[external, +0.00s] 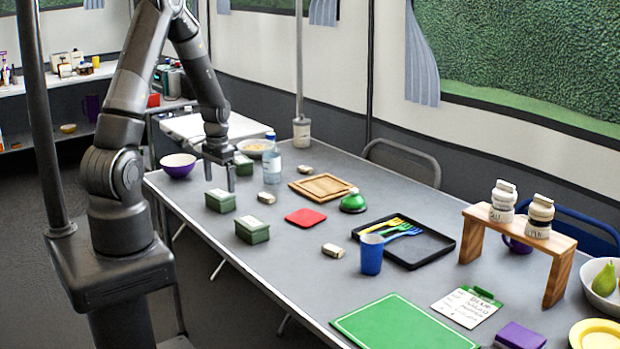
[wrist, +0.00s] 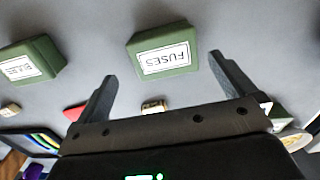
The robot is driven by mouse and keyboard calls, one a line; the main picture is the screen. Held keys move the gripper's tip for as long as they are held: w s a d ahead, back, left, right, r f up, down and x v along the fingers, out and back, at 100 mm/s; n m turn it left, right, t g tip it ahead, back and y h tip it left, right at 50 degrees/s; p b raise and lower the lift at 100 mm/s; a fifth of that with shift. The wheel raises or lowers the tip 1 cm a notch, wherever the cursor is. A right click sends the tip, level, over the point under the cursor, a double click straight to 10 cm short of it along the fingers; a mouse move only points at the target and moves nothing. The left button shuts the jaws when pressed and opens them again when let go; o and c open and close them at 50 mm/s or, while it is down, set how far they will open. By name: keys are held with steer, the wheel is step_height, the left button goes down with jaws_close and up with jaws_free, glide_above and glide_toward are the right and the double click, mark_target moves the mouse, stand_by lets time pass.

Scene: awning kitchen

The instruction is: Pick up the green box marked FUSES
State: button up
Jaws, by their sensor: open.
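The green box marked FUSES (wrist: 163,50) is upper middle in the wrist view, its white label upside down. In the external view, it appears to be the green box (external: 220,201) near the table's left edge. My gripper (external: 219,176) is open and empty above the table, just behind that box. In the wrist view, the box shows beyond and between my open fingers (wrist: 162,75), apart from them. A second green box (wrist: 30,62) is at the left there; its label is hard to read. It seems to be the nearer box (external: 252,230) in the external view.
A third green box (external: 243,165) stands behind my gripper, near a water bottle (external: 271,160) and a purple bowl (external: 178,165). Small pale blocks (external: 266,198) and a red square (external: 305,217) lie to the right. Bare table lies between the boxes.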

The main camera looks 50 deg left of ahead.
mark_target(220, 193)
steer(key=shift+a+f, duration=0.15)
steer(key=shift+f, duration=1.25)
steer(key=shift+a+f, duration=0.15)
steer(key=shift+f, duration=1.25)
steer(key=c, duration=1)
